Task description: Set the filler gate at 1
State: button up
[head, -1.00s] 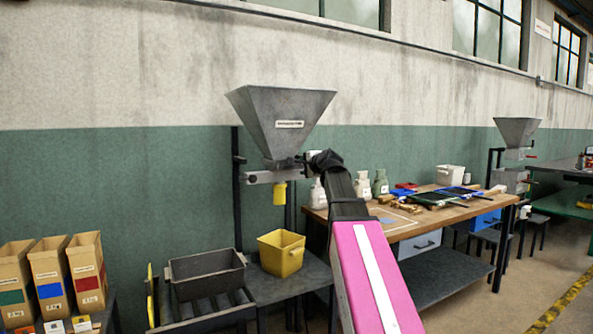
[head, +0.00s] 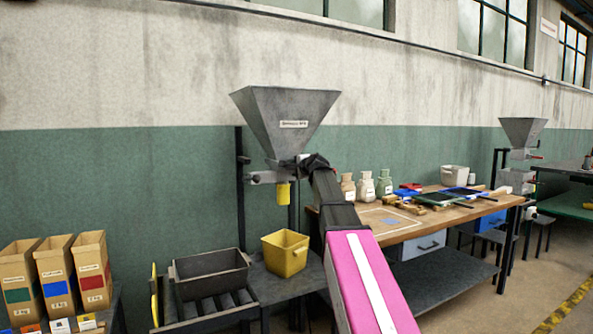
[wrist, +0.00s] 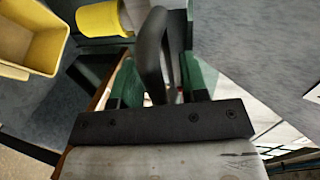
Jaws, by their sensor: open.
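The filler is a grey metal hopper (head: 287,115) on a dark stand against the wall, with a yellow spout (head: 283,193) below it. My gripper (wrist: 160,82) is open at the right side of the filler's neck; my arm hides much of that area in the head view. In the wrist view, a dark curved bar (wrist: 150,50), seemingly the gate lever, stands between the two green fingers. I cannot tell whether either finger touches it. The yellow spout also shows in the wrist view (wrist: 105,19). No gate scale or number is readable.
A yellow bin (head: 285,262) stands below the spout, beside a grey crate (head: 210,283) on rollers. Labelled cardboard boxes (head: 56,278) stand at the left. A wooden workbench (head: 425,224) with sacks and tools is at the right. A second hopper (head: 521,131) stands farther back.

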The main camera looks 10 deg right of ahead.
grip_shut()
jog(key=shift+s+d+f, duration=0.1)
jog(key=shift+s+d, duration=0.1)
jog(key=shift+s, duration=0.35)
jog(key=shift+s+d, duration=0.15)
jog(key=shift+s, duration=0.35)
grip_release()
jog(key=v, duration=1)
jog(key=shift+s, duration=0.35)
jog(key=shift+d, duration=0.1)
